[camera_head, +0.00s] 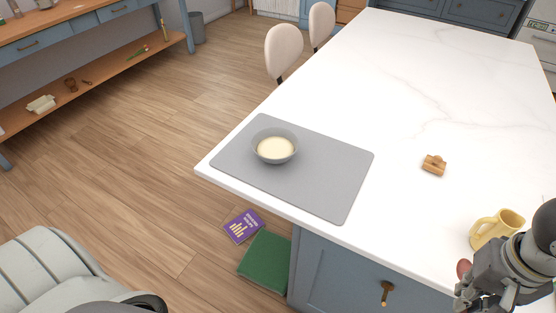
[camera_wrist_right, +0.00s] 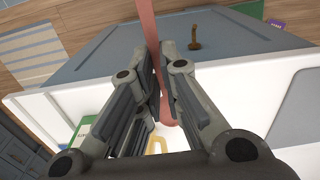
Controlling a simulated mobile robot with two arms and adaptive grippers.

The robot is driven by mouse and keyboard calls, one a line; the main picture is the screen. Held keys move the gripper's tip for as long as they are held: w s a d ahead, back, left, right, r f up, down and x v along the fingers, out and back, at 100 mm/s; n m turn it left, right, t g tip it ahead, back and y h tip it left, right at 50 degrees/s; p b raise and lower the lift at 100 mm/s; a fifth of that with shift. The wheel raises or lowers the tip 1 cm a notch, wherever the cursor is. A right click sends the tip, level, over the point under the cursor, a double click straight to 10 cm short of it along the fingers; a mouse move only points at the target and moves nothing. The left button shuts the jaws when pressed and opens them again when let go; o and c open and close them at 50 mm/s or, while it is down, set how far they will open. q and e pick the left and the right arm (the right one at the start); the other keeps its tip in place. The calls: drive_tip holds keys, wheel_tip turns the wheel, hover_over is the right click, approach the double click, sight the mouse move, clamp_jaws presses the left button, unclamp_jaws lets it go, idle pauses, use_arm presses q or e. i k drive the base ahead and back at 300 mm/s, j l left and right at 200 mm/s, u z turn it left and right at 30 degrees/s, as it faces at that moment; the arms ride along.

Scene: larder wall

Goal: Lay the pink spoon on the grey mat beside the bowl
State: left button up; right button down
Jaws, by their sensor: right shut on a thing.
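The pink spoon (camera_head: 464,268) shows only in part in the head view, its rounded end poking out beside my right gripper (camera_head: 472,292). In the right wrist view the spoon (camera_wrist_right: 154,45) runs between the fingers of the right gripper (camera_wrist_right: 171,62), which is shut on it. The gripper is low at the right, near the counter's front edge and well to the right of the mat. The grey mat (camera_head: 320,185) lies flat at the counter's left corner. The grey bowl (camera_head: 275,158) with pale contents stands on its upper left part. My left gripper is not in view.
A yellow mug (camera_head: 490,230) stands close beside the right gripper. A small wooden object (camera_head: 434,165) lies on the white counter (camera_head: 400,110) between mug and mat. The mat's right part is bare. Purple (camera_head: 243,225) and green (camera_head: 265,258) books lie below the counter edge.

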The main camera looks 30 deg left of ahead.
sight(332, 171)
drive_tip(key=u, duration=0.4)
drive_tip(key=l+u, duration=0.15)
drive_tip(key=u, duration=0.2)
drive_tip(key=i+l+u, duration=0.1)
drive_tip(key=u, duration=0.3)
drive_tip(key=l+u, duration=0.1)
drive_tip(key=u, duration=0.25)
drive_tip(key=l+u, duration=0.15)
drive_tip(key=l, duration=0.75)
